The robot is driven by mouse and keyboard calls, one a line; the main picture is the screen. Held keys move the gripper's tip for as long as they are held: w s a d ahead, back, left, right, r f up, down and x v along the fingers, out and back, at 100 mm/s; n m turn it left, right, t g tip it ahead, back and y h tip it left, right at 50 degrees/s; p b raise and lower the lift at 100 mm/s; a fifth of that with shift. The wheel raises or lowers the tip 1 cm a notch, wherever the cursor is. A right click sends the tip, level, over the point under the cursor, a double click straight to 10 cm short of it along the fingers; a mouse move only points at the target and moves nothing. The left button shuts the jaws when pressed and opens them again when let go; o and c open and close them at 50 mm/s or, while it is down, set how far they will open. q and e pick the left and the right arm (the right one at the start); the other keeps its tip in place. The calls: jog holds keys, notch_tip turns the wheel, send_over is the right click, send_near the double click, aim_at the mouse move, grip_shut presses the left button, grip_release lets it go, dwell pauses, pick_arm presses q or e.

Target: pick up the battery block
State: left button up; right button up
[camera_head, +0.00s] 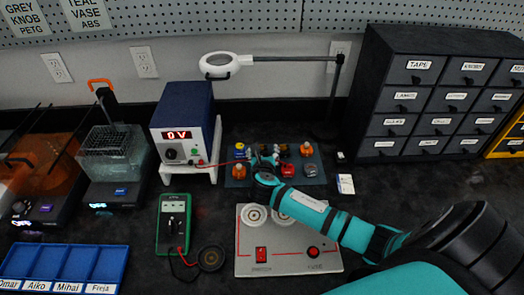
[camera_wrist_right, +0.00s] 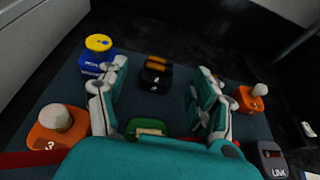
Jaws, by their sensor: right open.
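A black block with a copper-coloured cylinder on top (camera_wrist_right: 155,73), which looks like the battery block, sits on the dark blue-grey mat (camera_wrist_right: 62,98). My right gripper (camera_wrist_right: 161,67) is open, its two fingers apart on either side of the line to this block. The block appears just beyond the fingertips; I cannot tell whether they touch it. In the head view my right gripper (camera_head: 262,160) is over the mat (camera_head: 232,183), and hides part of the blocks there. My left gripper is not in view.
A blue block with a yellow top (camera_wrist_right: 97,55) is close beside the left finger. A green block (camera_wrist_right: 147,128) is below the palm. Orange blocks (camera_wrist_right: 57,127) (camera_wrist_right: 249,99) stand on both sides. A power supply (camera_head: 182,130) and a magnifier lamp (camera_head: 220,65) stand nearby.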

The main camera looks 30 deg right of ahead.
jog(key=shift+x, duration=1.5)
jog(key=shift+a, duration=0.1)
jog(key=c, duration=1.3)
